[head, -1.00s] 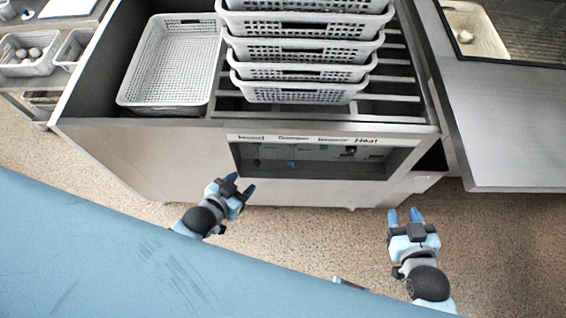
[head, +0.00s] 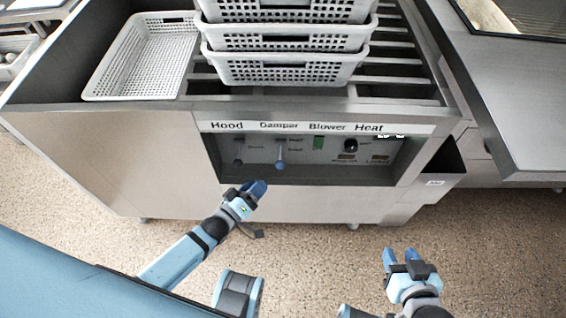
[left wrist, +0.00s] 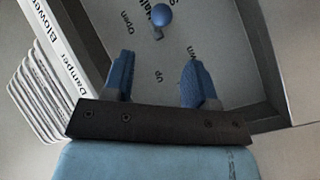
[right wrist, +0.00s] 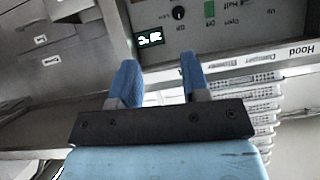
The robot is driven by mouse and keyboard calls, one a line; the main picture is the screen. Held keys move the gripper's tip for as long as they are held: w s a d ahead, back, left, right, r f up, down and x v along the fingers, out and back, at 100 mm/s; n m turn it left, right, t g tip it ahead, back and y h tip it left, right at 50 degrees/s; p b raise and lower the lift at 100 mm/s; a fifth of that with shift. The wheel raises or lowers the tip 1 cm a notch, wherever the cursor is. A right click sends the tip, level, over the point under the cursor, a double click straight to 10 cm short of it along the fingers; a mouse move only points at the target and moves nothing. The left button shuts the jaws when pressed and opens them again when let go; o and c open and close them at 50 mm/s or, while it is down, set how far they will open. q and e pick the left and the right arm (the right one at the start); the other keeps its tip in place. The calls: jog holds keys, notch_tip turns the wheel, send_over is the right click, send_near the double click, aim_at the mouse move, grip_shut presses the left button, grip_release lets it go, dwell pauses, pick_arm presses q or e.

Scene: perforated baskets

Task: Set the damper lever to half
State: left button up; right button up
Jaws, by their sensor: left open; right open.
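The damper lever has a blue ball knob (head: 281,165) and sits under the "Damper" label in the recessed control panel. In the left wrist view the knob (left wrist: 160,15) is at the top edge, beside partly covered lettering; its exact setting cannot be told. My left gripper (head: 257,189) is open and empty, in front of the panel's lower edge and below and left of the knob. In the left wrist view its fingers are apart, with the knob beyond them, not touching. My right gripper (head: 403,259) is open and empty, low and right of the panel.
A dark hood lever (head: 238,161) is left of the damper lever. A green blower switch (head: 318,142) and a black heat knob (head: 351,145) are to its right. The panel frame (head: 300,182) surrounds the recess. White perforated baskets (head: 285,70) stack above.

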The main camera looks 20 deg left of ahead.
aim_at(280, 159)
pick_arm(q)
jog(key=b+x, duration=0.2)
jog(key=x, duration=1)
grip_shut()
